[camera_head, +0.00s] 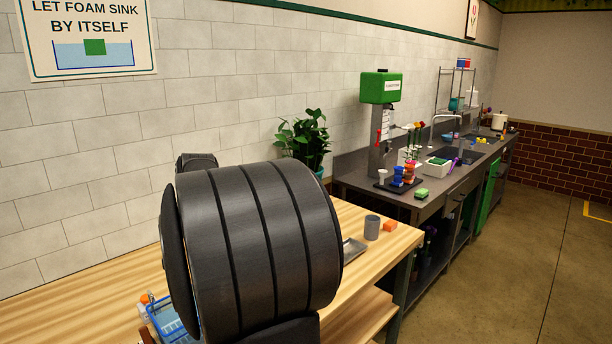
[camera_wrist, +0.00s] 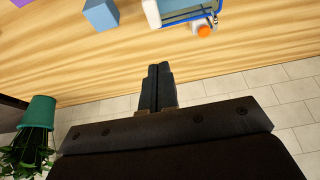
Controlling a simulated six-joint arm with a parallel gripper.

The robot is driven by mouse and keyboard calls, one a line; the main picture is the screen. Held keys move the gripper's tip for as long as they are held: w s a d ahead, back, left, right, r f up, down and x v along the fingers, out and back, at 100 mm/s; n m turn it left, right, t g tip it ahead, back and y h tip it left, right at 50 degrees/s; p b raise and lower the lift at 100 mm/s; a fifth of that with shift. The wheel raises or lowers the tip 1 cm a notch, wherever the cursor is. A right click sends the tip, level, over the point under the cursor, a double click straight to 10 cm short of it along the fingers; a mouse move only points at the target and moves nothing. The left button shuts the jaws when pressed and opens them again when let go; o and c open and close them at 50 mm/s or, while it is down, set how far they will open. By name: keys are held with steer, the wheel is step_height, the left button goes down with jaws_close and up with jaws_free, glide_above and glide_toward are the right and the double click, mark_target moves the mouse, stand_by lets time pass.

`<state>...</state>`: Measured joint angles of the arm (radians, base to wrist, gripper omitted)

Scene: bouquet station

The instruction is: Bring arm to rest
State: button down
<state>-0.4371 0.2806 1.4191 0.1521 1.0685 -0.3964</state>
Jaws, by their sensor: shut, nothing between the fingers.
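My gripper (camera_wrist: 157,88) shows in the wrist view with its two dark fingers together and nothing between them. It is above the wooden table (camera_wrist: 60,60), near the table's wall-side edge, apart from the objects there. In the head view a large black part of my arm covers the middle of the picture, and my gripper cannot be made out.
A grey cup (camera_head: 372,227), an orange block (camera_head: 390,225) and a partly hidden grey tray (camera_head: 352,249) are at the right end. A potted plant (camera_head: 308,140) stands by the wall. In the wrist view, a blue block (camera_wrist: 101,14) lies near the gripper.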

steer(key=c, duration=2.2)
jaws_free()
steer(key=c, duration=1.1)
jaws_free()
steer(key=o, duration=0.4)
steer(key=shift+s+a, duration=0.1)
steer(key=shift+s, duration=0.05)
steer(key=o, duration=0.7)
steer(key=s+a+n, duration=0.2)
steer(key=s, duration=0.1)
steer(key=shift+s+a+n+g, duration=0.15)
steer(key=shift+a+n+g, duration=0.15)
steer(key=shift+a+n, duration=0.1)
steer(key=s+a+n+g+h, duration=0.15)
steer(key=s+a+n, duration=0.25)
steer(key=s+n, duration=0.5)
steer(key=s+a+n+g+h, duration=0.15)
steer(key=s+a+n, duration=0.35)
steer(key=s, duration=0.7)
step_height(320, 180, down, 9)
steer(key=d+n, duration=0.1)
steer(key=shift+w, duration=0.2)
steer(key=shift+d+r, duration=0.1)
step_height(320, 180, up, 10)
